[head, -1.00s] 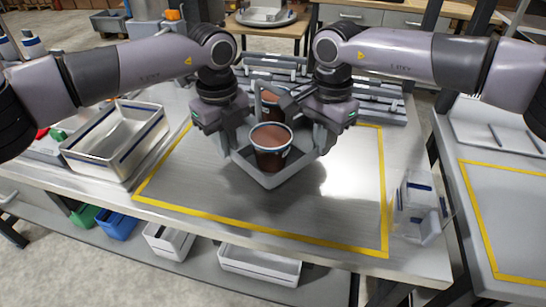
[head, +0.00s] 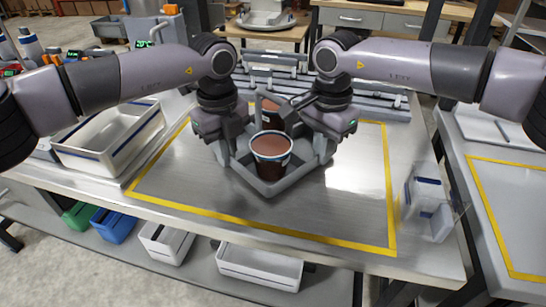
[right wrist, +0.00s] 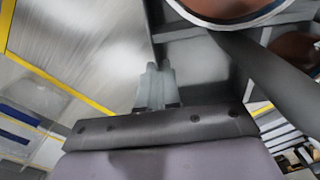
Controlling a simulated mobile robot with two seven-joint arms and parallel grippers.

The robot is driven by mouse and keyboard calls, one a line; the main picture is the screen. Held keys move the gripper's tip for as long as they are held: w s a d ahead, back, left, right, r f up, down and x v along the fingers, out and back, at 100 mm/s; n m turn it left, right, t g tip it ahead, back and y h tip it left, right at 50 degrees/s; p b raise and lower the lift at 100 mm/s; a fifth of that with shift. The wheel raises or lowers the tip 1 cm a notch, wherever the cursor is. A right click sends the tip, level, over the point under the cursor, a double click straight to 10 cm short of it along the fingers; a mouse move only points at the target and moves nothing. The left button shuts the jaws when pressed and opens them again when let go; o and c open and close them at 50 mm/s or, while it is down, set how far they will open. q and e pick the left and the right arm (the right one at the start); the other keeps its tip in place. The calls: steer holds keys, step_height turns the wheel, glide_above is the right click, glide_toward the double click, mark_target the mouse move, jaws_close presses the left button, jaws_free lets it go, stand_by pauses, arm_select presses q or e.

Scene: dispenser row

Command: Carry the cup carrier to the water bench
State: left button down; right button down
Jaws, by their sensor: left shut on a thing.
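The cup carrier (head: 233,170) is a grey open tray over the middle of the steel bench, inside the yellow outline. It holds a front cup (head: 271,158) with brown contents and a white rim, upright, and a similar cup (head: 270,112) behind it, partly hidden. My left gripper (head: 227,150) is shut on the carrier's left side. My right gripper (head: 322,150) is at its right side. In the right wrist view its fingers (right wrist: 155,85) are closed on the carrier's wall, beside a cup (right wrist: 225,8). I cannot tell whether the carrier's underside touches the bench.
The yellow outline (head: 388,190) marks the bench top, mostly clear around the carrier. A pale bin (head: 110,160) stands to the left. A clear box (head: 428,205) is near the right edge. Another yellow-marked bench (head: 500,215) stands to the right, across a gap. Grey rails (head: 375,98) lie behind.

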arm_select(q)
steer(key=shift+a+f+b, duration=0.1)
steer(key=shift+f+b, duration=0.25)
steer(key=shift+f, duration=0.2)
arm_select(e)
steer(key=shift+w+d+f, duration=0.1)
steer(key=shift+f, duration=0.4)
arm_select(q)
steer(key=c, duration=1.3)
jaws_free()
steer(key=shift+r, duration=0.1)
arm_select(e)
steer(key=c, duration=1.4)
jaws_free()
steer(key=shift+r, duration=0.1)
arm_select(q)
steer(key=shift+o, duration=0.2)
arm_select(e)
steer(key=shift+o, duration=0.2)
arm_select(q)
steer(key=shift+r, duration=0.15)
steer(key=shift+r, duration=0.3)
arm_select(e)
steer(key=shift+r, duration=0.3)
arm_select(q)
step_height(320, 180, up, 11)
arm_select(e)
step_height(320, 180, up, 12)
steer(key=shift+f, duration=0.25)
